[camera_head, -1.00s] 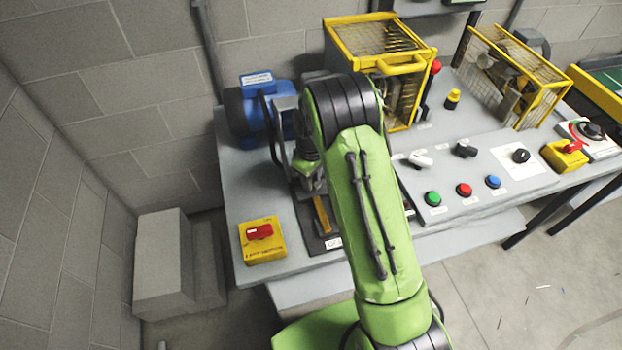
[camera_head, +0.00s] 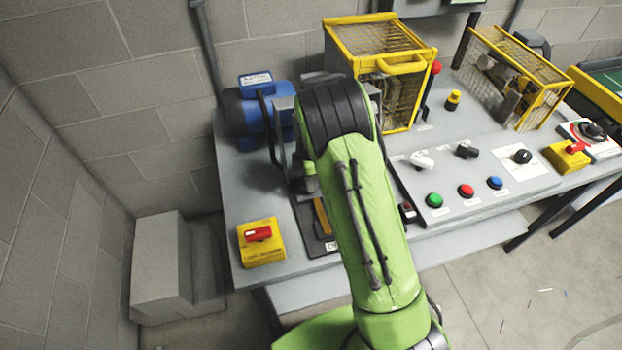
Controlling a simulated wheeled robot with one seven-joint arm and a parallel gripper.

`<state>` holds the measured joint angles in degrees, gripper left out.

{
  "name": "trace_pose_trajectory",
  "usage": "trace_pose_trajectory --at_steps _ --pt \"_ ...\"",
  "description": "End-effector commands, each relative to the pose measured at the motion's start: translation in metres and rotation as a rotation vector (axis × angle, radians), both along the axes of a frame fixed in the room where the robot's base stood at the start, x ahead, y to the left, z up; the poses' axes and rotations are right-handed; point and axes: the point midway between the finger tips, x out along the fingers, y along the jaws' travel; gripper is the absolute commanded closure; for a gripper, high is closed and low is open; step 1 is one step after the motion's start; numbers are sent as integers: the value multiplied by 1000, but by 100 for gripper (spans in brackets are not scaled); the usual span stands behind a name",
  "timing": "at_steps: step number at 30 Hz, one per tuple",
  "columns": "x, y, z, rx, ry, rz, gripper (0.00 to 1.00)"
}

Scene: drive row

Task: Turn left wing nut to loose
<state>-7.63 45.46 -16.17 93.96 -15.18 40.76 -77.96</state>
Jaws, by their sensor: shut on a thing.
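My green arm reaches over the left end of the grey bench (camera_head: 238,195), with its black joint in front of the work area. My gripper's fingers are hidden behind this arm, so I cannot see what they touch. No wing nut can be made out; any in this area is covered by the arm. Part of a dark plate with a yellow bar (camera_head: 322,218) shows just left of the arm. A blue motor (camera_head: 240,118) stands behind it at the back left.
A yellow box with a red switch (camera_head: 262,247) sits at the bench's front left corner. A yellow mesh guard (camera_head: 372,38) stands behind the arm. A sloped panel (camera_head: 470,180) with knobs and green, red and blue buttons lies to the right. A grey block (camera_head: 160,270) stands on the floor left.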

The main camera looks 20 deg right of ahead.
Motion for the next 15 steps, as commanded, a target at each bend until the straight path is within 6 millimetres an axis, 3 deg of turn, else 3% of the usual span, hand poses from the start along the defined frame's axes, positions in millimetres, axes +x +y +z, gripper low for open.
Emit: trace_pose_trajectory --at_steps 15 --pt "2 0 2 0 -6 120 100"
